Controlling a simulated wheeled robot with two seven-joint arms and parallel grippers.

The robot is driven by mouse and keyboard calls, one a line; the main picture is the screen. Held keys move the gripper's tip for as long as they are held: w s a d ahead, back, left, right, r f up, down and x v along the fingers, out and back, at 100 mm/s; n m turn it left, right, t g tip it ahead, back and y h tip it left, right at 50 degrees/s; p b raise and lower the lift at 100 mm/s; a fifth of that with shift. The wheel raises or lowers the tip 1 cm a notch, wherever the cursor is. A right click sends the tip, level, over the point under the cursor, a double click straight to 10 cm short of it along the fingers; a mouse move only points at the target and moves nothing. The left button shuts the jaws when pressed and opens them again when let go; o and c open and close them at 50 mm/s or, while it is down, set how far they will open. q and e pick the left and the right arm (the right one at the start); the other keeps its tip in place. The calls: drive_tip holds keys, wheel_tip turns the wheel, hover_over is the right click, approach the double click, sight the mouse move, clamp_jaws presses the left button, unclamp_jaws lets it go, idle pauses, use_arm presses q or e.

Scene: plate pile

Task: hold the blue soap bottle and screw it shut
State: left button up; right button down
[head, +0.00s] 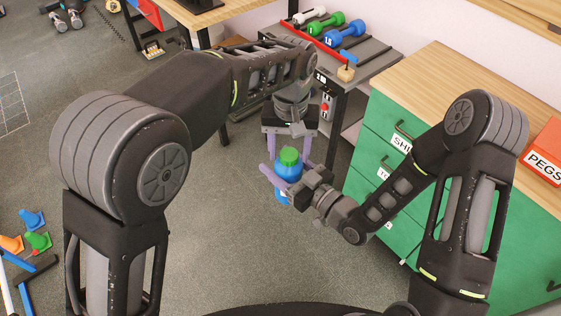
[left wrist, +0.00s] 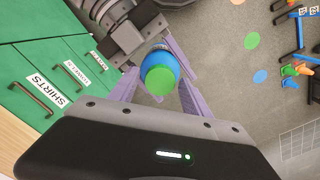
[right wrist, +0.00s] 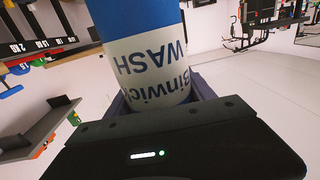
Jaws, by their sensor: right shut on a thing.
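The blue soap bottle (head: 288,168) has a green cap (head: 289,157) on top and stands about upright, held in the air. My right gripper (head: 281,180) is shut on its body. In the right wrist view the bottle's white label (right wrist: 150,65) reads "Binwick WASH" and fills the space between the fingers. My left gripper (head: 291,152) points down from above, open, with one finger on each side of the cap and gaps between. The left wrist view looks down on the cap (left wrist: 160,81) between the spread fingers. Whether the cap is fully seated cannot be told.
A green drawer cabinet (head: 365,185) with a wooden top stands right of the bottle. A dark shelf (head: 372,62) with dumbbells is behind. Small cones (head: 35,220) lie at the far left. The grey floor below the bottle is clear.

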use_arm(q)
drive_tip(key=shift+o, duration=0.5)
wheel_tip(320, 180, up, 8)
drive_tip(key=shift+f, duration=0.2)
